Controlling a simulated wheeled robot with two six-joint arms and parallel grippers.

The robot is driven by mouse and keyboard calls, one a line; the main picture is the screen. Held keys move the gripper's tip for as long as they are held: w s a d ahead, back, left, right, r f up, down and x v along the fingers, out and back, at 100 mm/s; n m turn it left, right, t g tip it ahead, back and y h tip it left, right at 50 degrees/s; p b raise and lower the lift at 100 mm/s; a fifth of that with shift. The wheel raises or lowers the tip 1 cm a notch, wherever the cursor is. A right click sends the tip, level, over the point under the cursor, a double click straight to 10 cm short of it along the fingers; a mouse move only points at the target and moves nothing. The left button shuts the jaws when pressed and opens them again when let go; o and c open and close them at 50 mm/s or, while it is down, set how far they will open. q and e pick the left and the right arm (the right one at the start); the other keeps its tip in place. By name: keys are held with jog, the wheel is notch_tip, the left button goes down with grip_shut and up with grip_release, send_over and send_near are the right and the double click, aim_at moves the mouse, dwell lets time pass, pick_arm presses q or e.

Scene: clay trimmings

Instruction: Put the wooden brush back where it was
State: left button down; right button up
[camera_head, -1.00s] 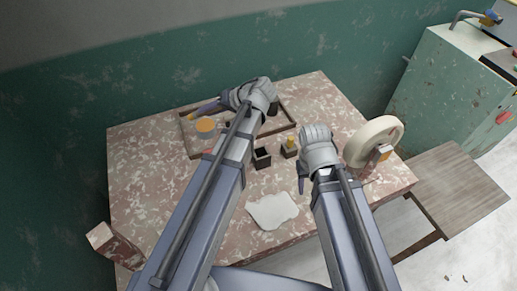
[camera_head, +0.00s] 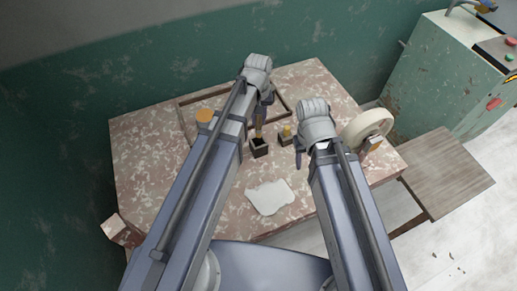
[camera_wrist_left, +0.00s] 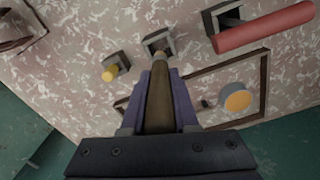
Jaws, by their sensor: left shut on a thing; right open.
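My left gripper (camera_head: 264,103) is shut on the wooden brush (camera_head: 258,128), which hangs nearly upright. The brush also shows in the left wrist view (camera_wrist_left: 160,104), brown between the two fingers, with a pale lower end. That end is at the small dark square holder (camera_head: 260,150), which also shows in the wrist view (camera_wrist_left: 152,46). I cannot tell whether the end is inside the holder or just above it. My right gripper (camera_head: 300,150) is open over the table, to the right of the holders.
A second holder (camera_head: 284,141) with a yellow piece stands close right. The wrist view shows a red roller (camera_wrist_left: 265,27) by another holder. A tray (camera_head: 187,128), orange disc (camera_head: 204,115), white clay sheet (camera_head: 270,197) and cream wheel (camera_head: 364,128) share the mottled table (camera_head: 150,180).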

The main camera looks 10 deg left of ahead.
aim_at(259, 136)
pick_arm(q)
jog(key=shift+f+b, duration=5.15)
jog(key=shift+r, duration=0.1)
jog(key=c, duration=1.1)
grip_release()
jog(key=shift+c, duration=0.2)
jog(key=o, duration=0.5)
jog(key=shift+c, duration=0.2)
